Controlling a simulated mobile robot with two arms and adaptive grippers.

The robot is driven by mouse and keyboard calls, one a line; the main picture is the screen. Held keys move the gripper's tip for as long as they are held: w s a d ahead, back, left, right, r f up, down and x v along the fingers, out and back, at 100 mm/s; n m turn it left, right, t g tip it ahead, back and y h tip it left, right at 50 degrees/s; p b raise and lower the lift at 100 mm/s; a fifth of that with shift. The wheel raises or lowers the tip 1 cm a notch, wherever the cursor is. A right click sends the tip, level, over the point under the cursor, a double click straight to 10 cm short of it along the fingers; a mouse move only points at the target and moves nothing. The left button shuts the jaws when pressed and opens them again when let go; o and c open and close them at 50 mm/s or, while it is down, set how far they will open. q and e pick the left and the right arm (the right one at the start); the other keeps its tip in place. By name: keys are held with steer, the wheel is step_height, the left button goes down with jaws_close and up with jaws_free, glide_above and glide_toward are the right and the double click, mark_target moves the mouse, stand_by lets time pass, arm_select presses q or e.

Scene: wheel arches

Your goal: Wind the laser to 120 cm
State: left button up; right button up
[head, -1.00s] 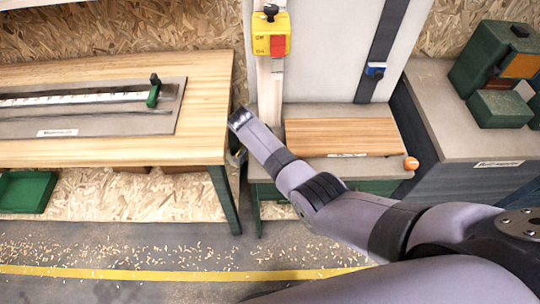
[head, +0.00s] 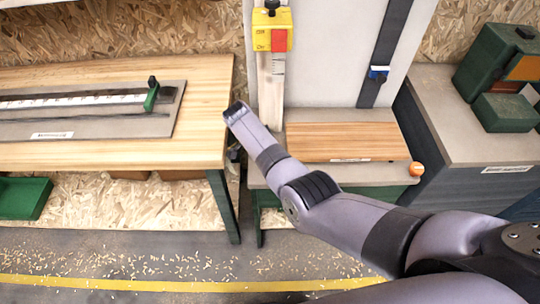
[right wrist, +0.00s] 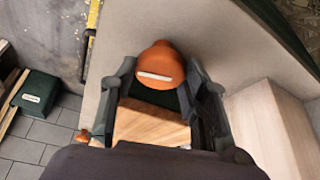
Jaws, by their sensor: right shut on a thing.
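The yellow box with a red part (head: 271,31) sits on a pale upright post, which I take to be the laser on its scale. The post's marks (head: 271,75) are too small to read. In the right wrist view, an orange knob with a white stripe (right wrist: 160,72) sits between the fingertips of my right gripper (right wrist: 158,82), which is shut on it. My left gripper is not in view.
A wooden table (head: 205,105) with a ruler jig (head: 120,120) stands at the left. Green boxes (head: 505,112) stand at the far right. A blue slider (head: 378,74) sits on a dark rail.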

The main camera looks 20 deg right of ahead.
steer(key=o, duration=1.1)
steer(key=shift+o, duration=0.2)
steer(key=v, duration=0.7)
steer(key=shift+r, duration=0.25)
steer(key=shift+a, duration=0.1)
